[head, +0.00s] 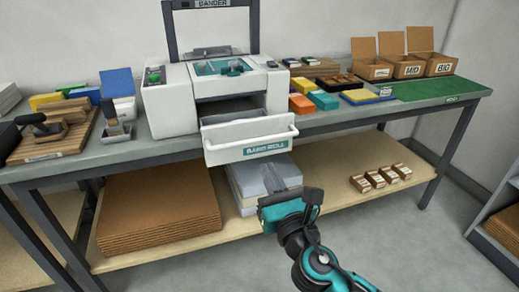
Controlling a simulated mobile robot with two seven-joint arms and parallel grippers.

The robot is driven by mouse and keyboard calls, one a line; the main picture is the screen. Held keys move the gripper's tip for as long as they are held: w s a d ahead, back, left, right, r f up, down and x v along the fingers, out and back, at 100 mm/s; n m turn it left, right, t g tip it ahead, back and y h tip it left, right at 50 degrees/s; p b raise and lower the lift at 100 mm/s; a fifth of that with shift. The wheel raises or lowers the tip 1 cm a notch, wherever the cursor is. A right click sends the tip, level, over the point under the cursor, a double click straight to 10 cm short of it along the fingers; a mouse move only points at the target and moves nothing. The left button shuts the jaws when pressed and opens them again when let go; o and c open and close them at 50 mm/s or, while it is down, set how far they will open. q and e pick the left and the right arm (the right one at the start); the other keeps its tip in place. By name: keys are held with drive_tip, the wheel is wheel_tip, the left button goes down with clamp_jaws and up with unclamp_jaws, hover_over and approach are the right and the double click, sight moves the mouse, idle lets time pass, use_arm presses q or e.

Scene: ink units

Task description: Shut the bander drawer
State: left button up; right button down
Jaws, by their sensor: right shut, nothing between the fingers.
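The bander (172,109) is a white machine on the workbench, with a raised dark frame labelled BANDER. Its drawer (222,138), with a white front, a bar handle and a green BAND-ROLL label, is pulled out towards me and stands open. My right gripper (273,178) comes from the lower right. Its fingers are shut and empty, just below the drawer front in the picture; I cannot tell whether they touch it. My left gripper is not in view.
The workbench (355,116) carries coloured blocks left and right of the bander and open cardboard boxes (408,66) at the right. The lower shelf (325,168) holds a stack of brown cardboard (158,210), pale sheets and several small boxes. Grey floor (410,240) is clear at the front right.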

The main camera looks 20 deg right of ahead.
sight(255, 142)
drive_tip(key=w, duration=0.3)
drive_tip(key=w+r, duration=0.1)
drive_tip(key=w, duration=0.2)
drive_tip(key=shift+w+a+r, duration=0.15)
drive_tip(key=shift+w, duration=0.2)
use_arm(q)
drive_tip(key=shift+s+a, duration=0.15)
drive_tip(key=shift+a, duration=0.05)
use_arm(e)
drive_tip(key=shift+w, duration=0.1)
